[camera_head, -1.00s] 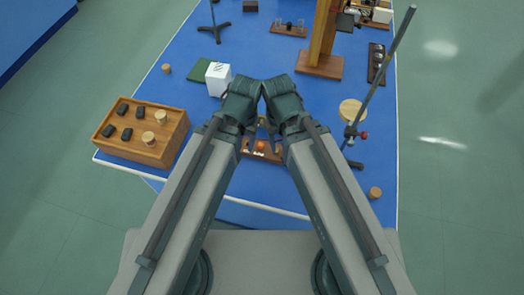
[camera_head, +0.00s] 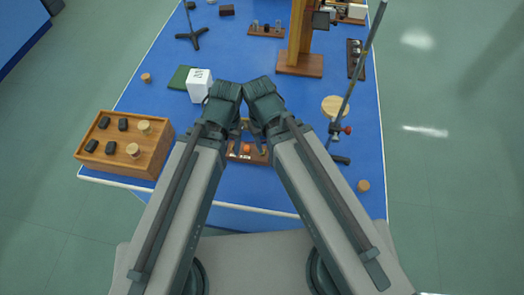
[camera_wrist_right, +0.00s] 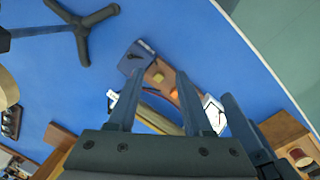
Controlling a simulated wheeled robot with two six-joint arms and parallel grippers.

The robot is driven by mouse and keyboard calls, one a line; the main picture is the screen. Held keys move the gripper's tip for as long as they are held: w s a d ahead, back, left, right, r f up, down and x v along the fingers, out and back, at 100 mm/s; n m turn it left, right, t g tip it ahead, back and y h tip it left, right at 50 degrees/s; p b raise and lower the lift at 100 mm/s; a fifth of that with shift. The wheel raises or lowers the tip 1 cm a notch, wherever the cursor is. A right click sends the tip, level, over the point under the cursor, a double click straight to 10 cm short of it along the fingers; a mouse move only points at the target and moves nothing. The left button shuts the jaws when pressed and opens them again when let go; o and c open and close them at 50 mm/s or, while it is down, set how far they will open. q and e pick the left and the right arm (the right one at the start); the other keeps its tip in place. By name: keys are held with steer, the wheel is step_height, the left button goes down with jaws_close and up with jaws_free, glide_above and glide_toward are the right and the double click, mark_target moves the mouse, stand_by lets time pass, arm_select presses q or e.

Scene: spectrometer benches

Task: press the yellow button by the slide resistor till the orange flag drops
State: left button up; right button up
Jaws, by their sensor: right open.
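A brown wooden board (camera_head: 232,157) lies on the blue table below my grippers, with a small orange piece (camera_head: 247,149) on it. I cannot tell which is button or flag. A brass-coloured bar (camera_wrist_right: 160,120), perhaps the slide resistor, is partly hidden behind my fingers. My right gripper (camera_wrist_right: 158,75) is open and empty, its fingers over the board. My left gripper (camera_head: 236,143) is beside it; its jaws are mostly hidden.
A wooden box (camera_head: 150,155) with black and cork pieces stands left. A rod stand (camera_head: 345,100) leans right, near a cork disc (camera_head: 335,107). A wooden post (camera_head: 300,60) stands behind.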

jaws_close()
stand_by(1.5)
